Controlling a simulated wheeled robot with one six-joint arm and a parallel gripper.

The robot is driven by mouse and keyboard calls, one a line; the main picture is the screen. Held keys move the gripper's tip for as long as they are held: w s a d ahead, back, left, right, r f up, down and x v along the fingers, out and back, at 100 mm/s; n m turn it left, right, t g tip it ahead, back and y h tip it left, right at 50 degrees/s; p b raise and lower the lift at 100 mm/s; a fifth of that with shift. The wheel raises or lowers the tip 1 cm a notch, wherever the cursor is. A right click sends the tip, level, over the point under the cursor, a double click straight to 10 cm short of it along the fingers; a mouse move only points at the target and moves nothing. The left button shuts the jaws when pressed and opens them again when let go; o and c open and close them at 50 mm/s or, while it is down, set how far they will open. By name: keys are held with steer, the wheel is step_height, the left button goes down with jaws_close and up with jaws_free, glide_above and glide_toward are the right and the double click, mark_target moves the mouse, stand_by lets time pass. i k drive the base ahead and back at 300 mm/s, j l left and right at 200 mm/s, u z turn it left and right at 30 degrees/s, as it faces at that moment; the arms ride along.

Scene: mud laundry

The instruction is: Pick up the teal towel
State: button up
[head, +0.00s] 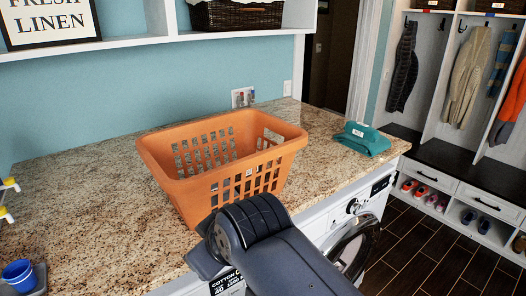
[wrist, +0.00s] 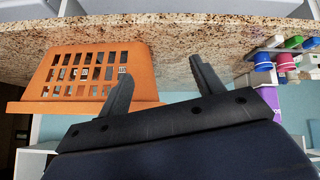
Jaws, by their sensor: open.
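The teal towel (head: 362,139) lies folded on the granite counter near its right end, to the right of the orange laundry basket (head: 222,160). A small white label shows on the towel. In the wrist view I cannot see the towel. My gripper (wrist: 158,77) is open and empty in the wrist view, its two dark fingers spread apart near the counter. The orange basket also shows to the left there (wrist: 85,75). In the head view my arm reaches up in front of the basket, and the gripper's fingers are not clearly visible.
The granite counter (head: 90,180) is bare left of the basket. A blue cup (head: 18,275) stands at the lower left. Washer fronts (head: 355,245) are below the counter edge. A shelf (head: 180,37) hangs above. Coats and shoes fill cubbies at right. Bottles (wrist: 285,62) show at right in the wrist view.

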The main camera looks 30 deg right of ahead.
mark_target(366, 140)
steer(key=z, duration=1.75)
